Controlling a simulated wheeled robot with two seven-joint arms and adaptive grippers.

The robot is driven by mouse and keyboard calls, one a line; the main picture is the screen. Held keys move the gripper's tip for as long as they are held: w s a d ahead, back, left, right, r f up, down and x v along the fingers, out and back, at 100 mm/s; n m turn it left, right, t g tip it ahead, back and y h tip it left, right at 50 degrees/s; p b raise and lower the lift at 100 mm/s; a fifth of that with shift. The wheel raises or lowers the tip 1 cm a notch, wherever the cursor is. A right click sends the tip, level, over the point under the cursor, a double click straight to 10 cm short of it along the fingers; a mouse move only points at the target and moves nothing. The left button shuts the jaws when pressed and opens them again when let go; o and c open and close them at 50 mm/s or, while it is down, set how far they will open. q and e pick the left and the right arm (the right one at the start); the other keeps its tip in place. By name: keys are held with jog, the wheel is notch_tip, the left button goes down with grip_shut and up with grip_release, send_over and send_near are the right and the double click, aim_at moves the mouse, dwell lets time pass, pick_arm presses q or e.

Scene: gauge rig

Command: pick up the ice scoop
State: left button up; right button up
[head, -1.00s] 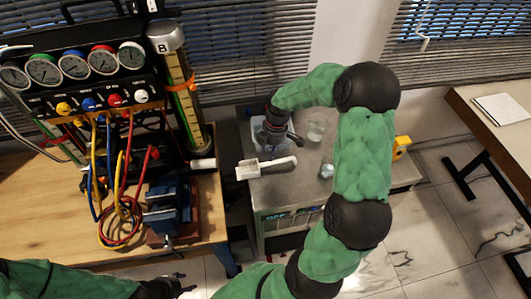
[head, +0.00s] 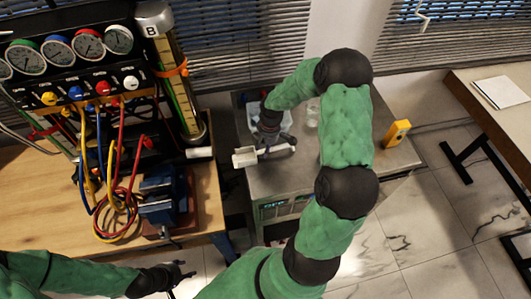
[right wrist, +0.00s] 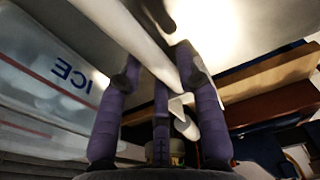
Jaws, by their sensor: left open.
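The white ice scoop (head: 244,158) lies on the grey-topped cabinet (head: 330,188), its bowl to the left and its handle to the right. My right gripper (head: 268,146) is down at the handle, partly covering it. In the right wrist view, the long white scoop (right wrist: 145,35) passes between the purple fingers of my right gripper (right wrist: 158,62). The fingertips are close to its sides; whether they press on it cannot be told. My left gripper (head: 182,278) is open and empty at the bottom, in front of the wooden bench.
A clear bin marked ICE (right wrist: 62,75) stands beside the scoop. A glass (head: 312,115) and a yellow device (head: 397,132) are on the cabinet. The wooden bench (head: 40,200) at left holds the gauge rig, coloured hoses and a blue vise (head: 162,195).

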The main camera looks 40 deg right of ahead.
jog(key=shift+a+f, duration=0.1)
jog(key=shift+f, duration=0.7)
grip_shut()
jog(key=shift+r, duration=0.15)
